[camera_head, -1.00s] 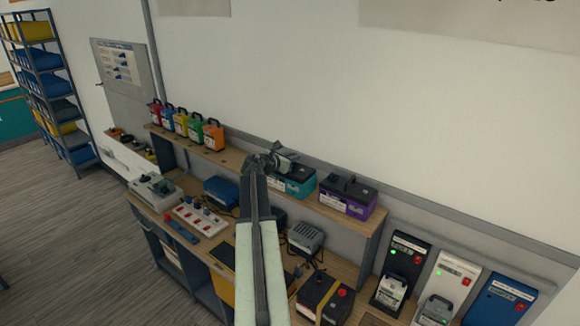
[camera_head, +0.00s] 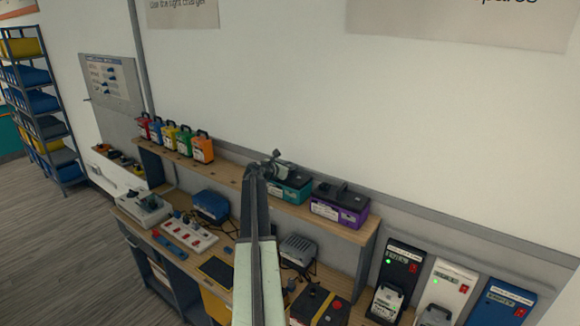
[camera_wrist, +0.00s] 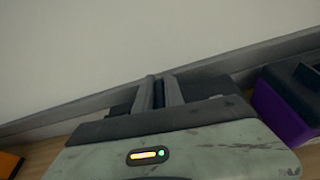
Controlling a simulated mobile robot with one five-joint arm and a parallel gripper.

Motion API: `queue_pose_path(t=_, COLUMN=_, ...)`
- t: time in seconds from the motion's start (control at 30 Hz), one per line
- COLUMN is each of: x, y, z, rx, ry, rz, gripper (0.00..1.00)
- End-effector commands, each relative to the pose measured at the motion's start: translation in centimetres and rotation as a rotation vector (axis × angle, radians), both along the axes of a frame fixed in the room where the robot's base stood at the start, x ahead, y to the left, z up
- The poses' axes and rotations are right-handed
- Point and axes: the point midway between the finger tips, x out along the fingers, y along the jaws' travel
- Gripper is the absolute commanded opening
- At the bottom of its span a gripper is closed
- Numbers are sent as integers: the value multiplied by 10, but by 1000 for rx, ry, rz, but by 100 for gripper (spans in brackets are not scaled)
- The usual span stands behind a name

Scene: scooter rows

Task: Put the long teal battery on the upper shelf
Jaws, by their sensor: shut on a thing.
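The long teal battery (camera_head: 290,194) has a black top and a white label. It is at the upper shelf (camera_head: 228,176), just left of a purple battery (camera_head: 338,208). My gripper (camera_head: 280,164) is at its top and is shut on it; the arm hides its left part. In the wrist view my two fingers (camera_wrist: 160,92) are close together over the dark top of the battery (camera_wrist: 205,87). The grip point is hidden there by my gripper's own housing. Whether the battery's base touches the shelf board is too small to tell.
Several small coloured batteries (camera_head: 172,139) stand at the shelf's left end, with bare board between them and my gripper. The purple battery (camera_wrist: 280,108) is close on the right. The wall is behind. Chargers (camera_head: 455,285) are lower right; a cluttered bench (camera_head: 225,245) is below.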

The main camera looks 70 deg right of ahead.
Motion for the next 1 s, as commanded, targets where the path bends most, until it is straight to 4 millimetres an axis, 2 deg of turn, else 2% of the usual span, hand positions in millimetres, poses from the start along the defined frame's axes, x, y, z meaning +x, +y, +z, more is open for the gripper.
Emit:
queue_pose_path(t=0.2, x=1, y=0, z=1, rx=-1, ry=1, rz=3, gripper=0)
queue_pose_path(t=0.23, x=1, y=0, z=0, rx=1, ry=-1, rz=2, gripper=22)
queue_pose_path(t=0.3, x=2, y=0, z=0, rx=1, ry=-1, rz=2, gripper=35)
queue_pose_path(t=0.57, x=2, y=1, z=0, rx=1, ry=-1, rz=2, gripper=35)
queue_pose_path(t=0.67, x=3, y=7, z=3, rx=1, ry=0, rz=3, gripper=35)
queue_pose_path(t=0.77, x=6, y=24, z=9, rx=0, ry=0, rz=4, gripper=35)
queue_pose_path(t=1.0, x=19, y=80, z=28, rx=0, ry=-1, rz=5, gripper=35)
